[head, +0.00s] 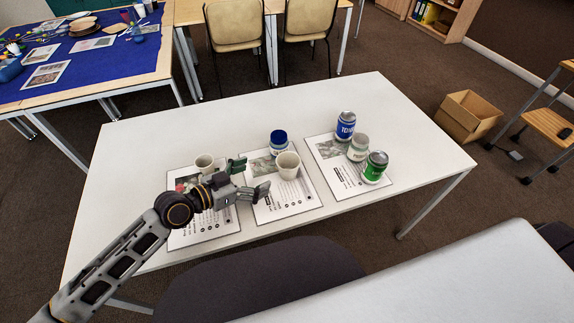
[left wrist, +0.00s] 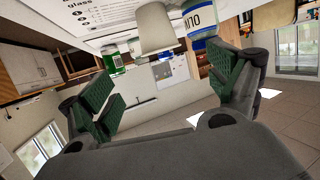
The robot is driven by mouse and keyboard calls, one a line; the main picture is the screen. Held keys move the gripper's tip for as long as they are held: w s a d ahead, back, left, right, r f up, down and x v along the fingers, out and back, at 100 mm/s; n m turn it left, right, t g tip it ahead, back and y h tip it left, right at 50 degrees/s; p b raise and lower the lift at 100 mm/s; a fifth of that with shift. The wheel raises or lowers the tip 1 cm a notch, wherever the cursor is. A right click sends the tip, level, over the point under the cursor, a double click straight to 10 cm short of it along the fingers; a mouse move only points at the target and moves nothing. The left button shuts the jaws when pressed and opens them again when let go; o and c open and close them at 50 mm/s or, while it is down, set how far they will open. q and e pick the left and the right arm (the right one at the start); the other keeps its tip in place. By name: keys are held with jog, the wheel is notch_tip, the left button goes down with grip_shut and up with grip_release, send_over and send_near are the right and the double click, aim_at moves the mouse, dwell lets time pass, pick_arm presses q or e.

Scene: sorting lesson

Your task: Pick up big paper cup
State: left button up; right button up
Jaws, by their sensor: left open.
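The big paper cup (head: 289,166) is plain off-white and stands upright on the middle printed sheet (head: 300,198). My left gripper (head: 251,179) is just left of it, open and empty, with its fingers pointing toward it. In the left wrist view, which is turned over, the cup (left wrist: 155,30) shows at the top, ahead of and between the spread green-padded fingers (left wrist: 170,85). The fingers do not appear to touch it. A smaller paper cup (head: 205,161) stands on the left sheet behind my arm. My right gripper is not in view.
A blue-lidded jar (head: 279,138) stands close behind the big cup. On the right sheet (head: 325,150) are a blue can (head: 345,128), a white-and-green can (head: 358,148) and a green can (head: 375,170). The white table (head: 420,150) is clear at the right.

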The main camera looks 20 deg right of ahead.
pick_arm(q)
jog(key=shift+s, duration=0.1)
jog(key=shift+d, duration=0.1)
send_near(296, 158)
jog(key=shift+w+d+f, duration=0.25)
jog(key=shift+d+f, duration=0.2)
jog(key=shift+d, duration=0.15)
dwell(0.6)
jog(key=shift+d, duration=0.1)
jog(key=shift+r+x, duration=0.1)
jog(key=shift+x, duration=0.6)
jog(key=shift+r+x, duration=0.15)
jog(key=shift+x, duration=1.7)
jog(key=shift+w, duration=0.1)
jog(key=c, duration=0.8)
